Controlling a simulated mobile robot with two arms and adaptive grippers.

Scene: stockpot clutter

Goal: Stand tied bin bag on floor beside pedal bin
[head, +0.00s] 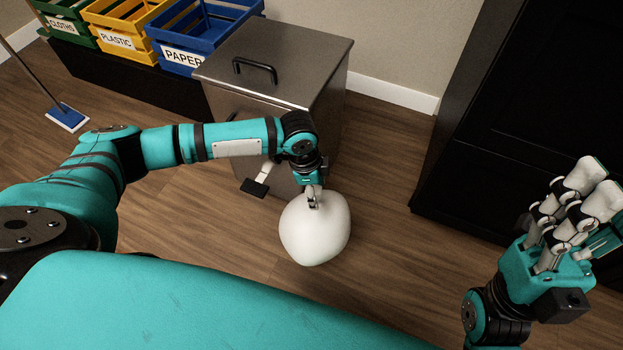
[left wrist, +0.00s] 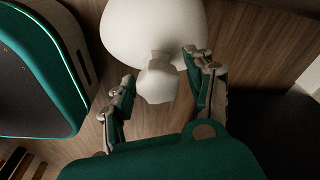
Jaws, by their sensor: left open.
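The tied bin bag (head: 315,232) is white and rounded. It appears to stand upright on the wood floor, just in front of the steel pedal bin (head: 300,75). The bin's lid is shut and its black pedal (head: 255,187) shows left of the bag. My left gripper (head: 313,203) is at the top of the bag. In the left wrist view, my left gripper's fingers (left wrist: 160,88) are open on either side of the bag's tied neck (left wrist: 157,80), with gaps; the bag's body (left wrist: 152,28) lies beyond. My right gripper (head: 590,205) is raised at the right, open and empty.
Green, yellow (head: 118,28) and blue (head: 195,35) crates stand on a dark low bench at the back left. A blue mop head (head: 67,117) rests on the floor. A black cabinet (head: 540,110) stands at right. Floor right of the bag is clear.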

